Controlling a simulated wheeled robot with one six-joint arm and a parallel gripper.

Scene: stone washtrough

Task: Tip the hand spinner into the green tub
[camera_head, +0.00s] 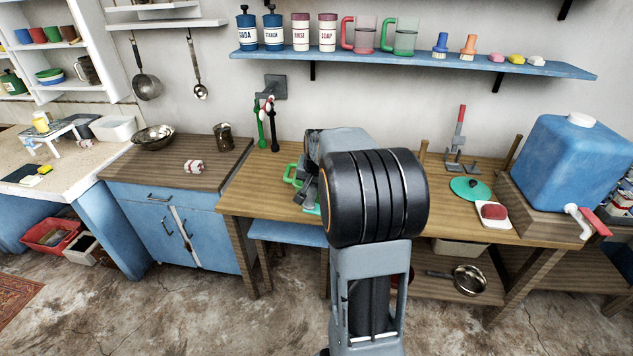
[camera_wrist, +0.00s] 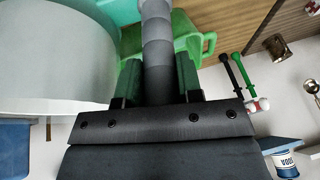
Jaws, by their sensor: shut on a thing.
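My gripper (camera_wrist: 158,84) is shut on a grey ribbed handle (camera_wrist: 157,45), which runs between its two fingers in the wrist view. I take this to be the hand spinner's handle. A large pale drum (camera_wrist: 50,60) fills the left of that view, close beside the fingers; how it joins the handle cannot be told. A green vessel with a side handle (camera_wrist: 209,44), likely the green tub, shows behind the fingers. In the head view a green handle (camera_head: 291,174) shows left of my arm on the wooden bench. My arm hides the gripper's jaws and most of the spinner there.
The bench (camera_head: 265,190) holds a teal disc (camera_head: 470,188) and a dish with a red block (camera_head: 493,211) at right. A blue water container (camera_head: 573,160) stands at the far right. Green and dark taps (camera_head: 267,120) are behind. A shelf (camera_head: 420,62) runs above.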

